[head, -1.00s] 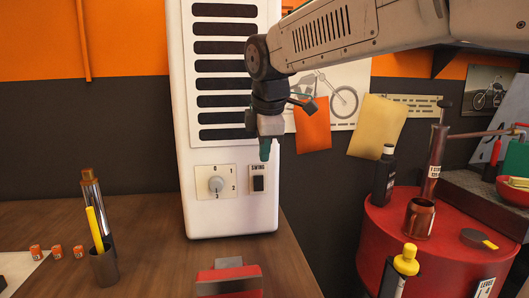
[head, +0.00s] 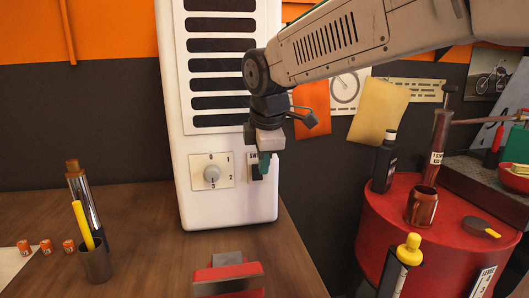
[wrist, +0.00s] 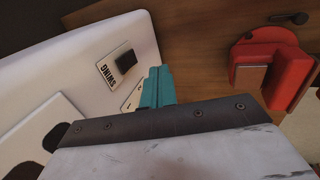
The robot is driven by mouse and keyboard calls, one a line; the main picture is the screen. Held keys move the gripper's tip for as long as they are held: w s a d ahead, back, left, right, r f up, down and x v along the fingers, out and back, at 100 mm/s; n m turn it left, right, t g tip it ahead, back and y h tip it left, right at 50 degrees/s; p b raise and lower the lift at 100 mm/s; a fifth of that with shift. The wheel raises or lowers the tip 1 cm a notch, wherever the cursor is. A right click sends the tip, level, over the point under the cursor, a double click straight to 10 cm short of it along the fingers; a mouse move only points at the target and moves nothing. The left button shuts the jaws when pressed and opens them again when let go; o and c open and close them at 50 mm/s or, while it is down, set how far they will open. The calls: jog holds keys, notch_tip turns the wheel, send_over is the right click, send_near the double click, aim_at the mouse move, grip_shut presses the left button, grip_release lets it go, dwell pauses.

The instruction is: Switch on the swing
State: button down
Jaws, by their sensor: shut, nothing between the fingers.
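The swing switch (head: 255,172) is a black rocker on a small plate labelled SWING, on the front of a white vented unit (head: 230,208). In the head view my gripper (head: 264,166) hangs in front of it and covers part of the switch and label. In the wrist view the rocker (wrist: 126,61) shows in full, beside the teal fingertips (wrist: 158,88), with a visible gap in the picture. My gripper is shut and empty. Whether the rocker is tipped on or off I cannot tell.
A dial (head: 212,174) numbered from 0 sits left of the switch. A red vise-like block (head: 228,277) stands on the wooden bench in front. A metal cup (head: 96,262) with a yellow stick is at left. A red drum (head: 408,262) with bottles and a mug is at right.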

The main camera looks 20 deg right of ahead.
aim_at(257, 172)
jog(key=w+d+f, duration=0.1)
jog(key=w+f, duration=0.4)
jog(key=shift+w+f, duration=0.15)
jog(key=shift+w, duration=0.1)
